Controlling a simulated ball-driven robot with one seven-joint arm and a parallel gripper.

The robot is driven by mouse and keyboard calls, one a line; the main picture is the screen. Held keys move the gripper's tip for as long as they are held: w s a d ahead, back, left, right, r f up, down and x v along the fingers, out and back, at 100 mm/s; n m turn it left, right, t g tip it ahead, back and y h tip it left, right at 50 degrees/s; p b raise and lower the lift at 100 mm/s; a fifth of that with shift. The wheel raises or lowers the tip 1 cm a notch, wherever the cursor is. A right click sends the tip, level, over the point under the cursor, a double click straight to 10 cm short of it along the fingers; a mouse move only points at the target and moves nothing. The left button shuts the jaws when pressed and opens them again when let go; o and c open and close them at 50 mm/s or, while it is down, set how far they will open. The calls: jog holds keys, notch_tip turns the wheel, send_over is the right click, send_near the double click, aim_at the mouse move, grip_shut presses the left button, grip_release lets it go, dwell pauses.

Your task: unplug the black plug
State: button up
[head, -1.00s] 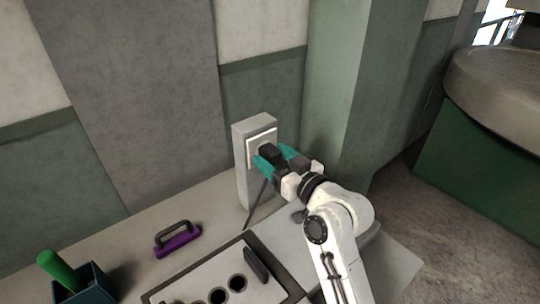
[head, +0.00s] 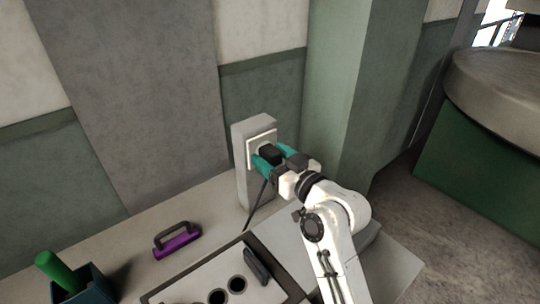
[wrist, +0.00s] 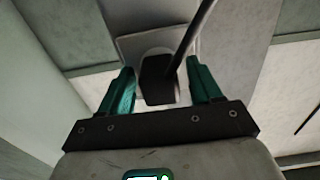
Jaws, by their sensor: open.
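The black plug (head: 268,153) sits at the white socket plate (head: 254,138) on a pale upright post. In the wrist view the black plug (wrist: 158,80) lies between the two teal fingers, with its cord running up and to the right. My gripper (head: 272,157) is open, with one finger on each side of the plug. In the wrist view, gaps show between the plug and both fingers of my gripper (wrist: 158,88). The plug's contact with the socket is partly hidden by the fingers in the head view.
The pale post (head: 241,180) stands on the bench by the wall. A dark cord (head: 256,206) hangs beside it. A purple block with a handle (head: 177,241), a tray with round holes (head: 190,284) and a dark box (head: 92,286) holding a green cylinder (head: 58,270) are on the bench.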

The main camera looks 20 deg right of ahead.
aim_at(277, 161)
dwell(0.7)
grip_shut()
dwell(0.4)
jog(key=shift+s, duration=0.15)
jog(key=shift+v, duration=2.9)
